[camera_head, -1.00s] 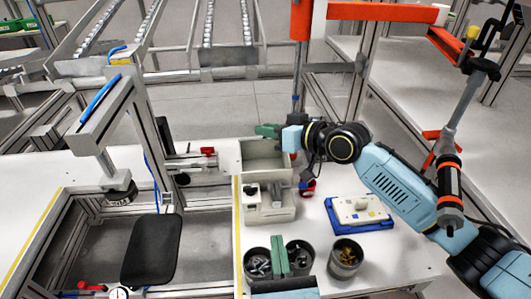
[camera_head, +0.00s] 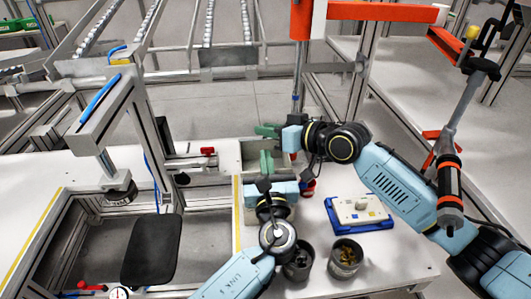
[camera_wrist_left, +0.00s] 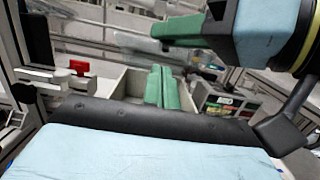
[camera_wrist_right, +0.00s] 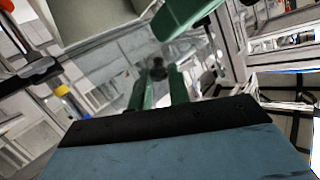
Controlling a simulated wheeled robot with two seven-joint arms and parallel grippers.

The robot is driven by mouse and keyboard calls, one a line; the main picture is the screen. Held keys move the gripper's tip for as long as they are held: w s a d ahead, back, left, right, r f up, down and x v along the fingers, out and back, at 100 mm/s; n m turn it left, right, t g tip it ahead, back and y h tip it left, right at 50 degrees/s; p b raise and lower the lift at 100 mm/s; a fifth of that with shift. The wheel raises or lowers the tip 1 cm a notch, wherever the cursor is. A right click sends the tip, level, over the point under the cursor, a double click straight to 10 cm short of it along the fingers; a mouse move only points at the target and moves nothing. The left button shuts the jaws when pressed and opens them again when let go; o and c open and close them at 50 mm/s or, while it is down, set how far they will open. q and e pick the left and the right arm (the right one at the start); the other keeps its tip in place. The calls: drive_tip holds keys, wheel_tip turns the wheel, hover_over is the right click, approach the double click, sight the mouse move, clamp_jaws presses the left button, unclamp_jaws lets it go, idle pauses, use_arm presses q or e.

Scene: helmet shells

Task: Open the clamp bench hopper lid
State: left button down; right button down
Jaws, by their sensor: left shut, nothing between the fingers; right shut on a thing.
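The hopper (camera_head: 250,155) is a pale open-topped box at the back of the clamp bench. My right gripper (camera_head: 267,130) is at the hopper's back edge, its green fingers shut on a small dark knob (camera_wrist_right: 158,72). A clear, see-through panel (camera_wrist_right: 115,65) seems to spread around this knob; I take it for the lid, but its edges are hard to make out. My left gripper (camera_head: 266,161) is shut and empty, its fingertips over the hopper's opening. The left wrist view shows these green fingers (camera_wrist_left: 163,88) in front of the hopper.
A blue-framed tray (camera_head: 358,212) and metal cups with small parts (camera_head: 346,258) stand on the bench to the right. A red-handled clamp (camera_head: 207,151) is left of the hopper. An orange frame (camera_head: 390,12) stands behind my right arm.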

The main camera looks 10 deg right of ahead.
use_arm(q)
drive_tip(key=shift+w+r, duration=0.55)
drive_tip(key=shift+r, duration=0.15)
use_arm(e)
drive_tip(key=shift+f, duration=0.15)
use_arm(q)
drive_tip(key=shift+r, duration=0.1)
